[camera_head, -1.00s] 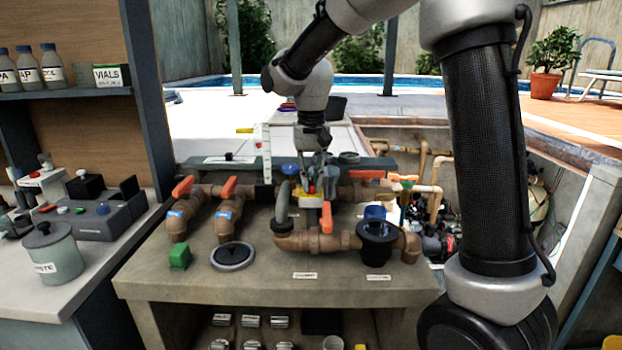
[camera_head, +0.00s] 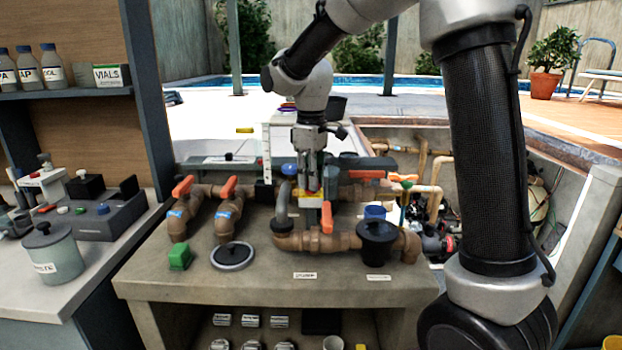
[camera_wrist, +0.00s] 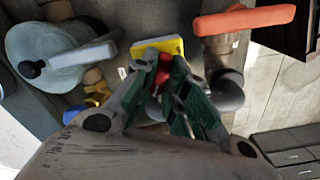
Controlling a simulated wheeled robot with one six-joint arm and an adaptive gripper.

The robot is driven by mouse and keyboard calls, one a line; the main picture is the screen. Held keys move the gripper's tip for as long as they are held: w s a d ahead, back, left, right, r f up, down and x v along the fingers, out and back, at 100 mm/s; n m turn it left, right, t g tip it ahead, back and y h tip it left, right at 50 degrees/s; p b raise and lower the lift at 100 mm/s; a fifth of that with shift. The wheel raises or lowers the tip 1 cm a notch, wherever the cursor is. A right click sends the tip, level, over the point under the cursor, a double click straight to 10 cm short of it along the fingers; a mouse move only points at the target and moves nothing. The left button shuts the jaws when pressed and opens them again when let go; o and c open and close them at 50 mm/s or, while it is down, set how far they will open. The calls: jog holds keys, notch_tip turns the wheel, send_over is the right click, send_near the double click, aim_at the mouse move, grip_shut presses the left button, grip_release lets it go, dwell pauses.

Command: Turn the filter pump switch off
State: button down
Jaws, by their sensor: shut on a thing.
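The filter pump switch appears as a red lever (camera_wrist: 163,70) in front of a yellow plate (camera_wrist: 165,46) in the wrist view. My gripper (camera_wrist: 168,84) points at it with its green-lined fingers closed on the red lever. In the head view my gripper (camera_head: 311,186) points down among the pipes on the bench.
Brown pipes with orange valve handles (camera_head: 228,186) stand left of my gripper. An orange handle (camera_head: 326,217) stands close in front, and a grey curved hose (camera_head: 281,203) close at left. A black-lidded pot (camera_head: 377,240) is at the right.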

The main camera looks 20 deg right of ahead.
jog(key=n, duration=0.5)
jog(key=shift+n, duration=0.3)
dwell(0.4)
jog(key=c, duration=1.4)
grip_release()
jog(key=shift+c, duration=0.2)
jog(key=shift+r, duration=0.1)
notch_tip(320, 180, up, 12)
